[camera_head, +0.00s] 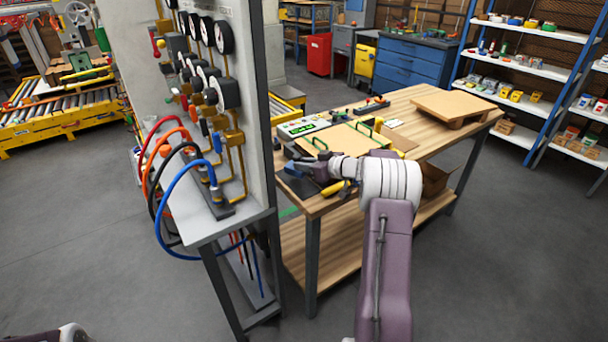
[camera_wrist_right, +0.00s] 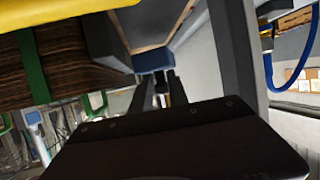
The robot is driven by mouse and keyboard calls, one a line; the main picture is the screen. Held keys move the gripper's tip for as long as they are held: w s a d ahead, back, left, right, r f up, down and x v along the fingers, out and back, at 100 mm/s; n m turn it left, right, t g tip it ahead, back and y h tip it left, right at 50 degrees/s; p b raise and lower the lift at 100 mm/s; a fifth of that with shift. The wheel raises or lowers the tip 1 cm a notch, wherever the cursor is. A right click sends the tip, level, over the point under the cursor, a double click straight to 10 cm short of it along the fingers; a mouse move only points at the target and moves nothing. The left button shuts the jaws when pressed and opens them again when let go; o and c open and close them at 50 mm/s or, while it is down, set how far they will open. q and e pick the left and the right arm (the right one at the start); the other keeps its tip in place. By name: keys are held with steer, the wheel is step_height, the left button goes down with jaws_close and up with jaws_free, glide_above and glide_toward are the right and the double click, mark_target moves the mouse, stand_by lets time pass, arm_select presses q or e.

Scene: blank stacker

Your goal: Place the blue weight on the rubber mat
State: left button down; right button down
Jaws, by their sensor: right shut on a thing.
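My right gripper (camera_head: 306,168) reaches in from the right over the near left end of the wooden workbench. It also shows in the right wrist view (camera_wrist_right: 156,88), shut on the blue weight (camera_wrist_right: 153,60), a small blue block at its fingertips. A dark flat patch, apparently the rubber mat (camera_head: 294,184), lies on the bench corner under and beside the gripper, partly hidden. I cannot tell whether the weight touches it. My left gripper is out of view.
The workbench (camera_head: 428,142) also holds a board with green handles (camera_head: 345,138), a device with green displays (camera_head: 303,127) and a raised wooden platform (camera_head: 453,104). A gauge panel (camera_head: 190,100) with looping hoses (camera_head: 165,205) stands close on the left. Open floor lies in front.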

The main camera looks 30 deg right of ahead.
mark_target(304, 176)
step_height(304, 176, down, 3)
steer(key=shift+a+r, duration=0.1)
steer(key=shift+r, duration=0.05)
steer(key=shift+f, duration=0.3)
steer(key=shift+b, duration=0.3)
steer(key=c, duration=1.6)
jaws_free()
steer(key=shift+f, duration=0.15)
steer(key=shift+o, duration=0.3)
steer(key=shift+s, duration=0.1)
